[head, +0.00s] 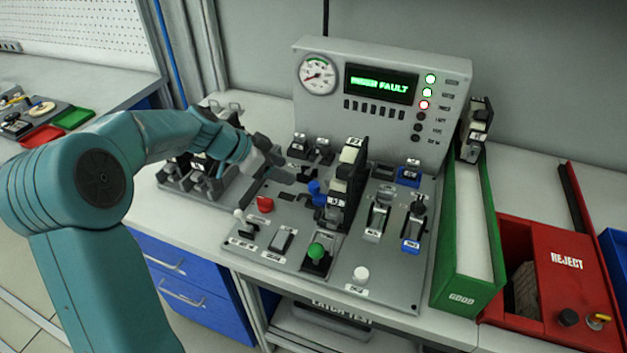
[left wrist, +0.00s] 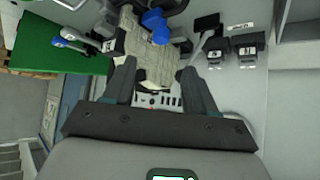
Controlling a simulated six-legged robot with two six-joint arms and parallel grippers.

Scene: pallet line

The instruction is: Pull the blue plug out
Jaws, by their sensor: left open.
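The blue plug (head: 315,190) sticks out from the left side of a tall dark module (head: 345,195) on the grey panel (head: 390,285). In the left wrist view a blue part (left wrist: 154,22), which looks like the plug, lies beyond my fingertips. My left gripper (head: 283,160) is open, up and left of the plug and apart from it in the head view. In the left wrist view its two fingers (left wrist: 158,78) are spread, with a pale block (left wrist: 150,55) showing between and beyond them. My right gripper is not in view.
Knobs and switches crowd the panel, including a red knob (head: 265,204) and a green knob (head: 317,252). The display box (head: 350,125) stands behind and reads a fault. A green bin (head: 440,270) and a red reject box (head: 565,250) stand to the right.

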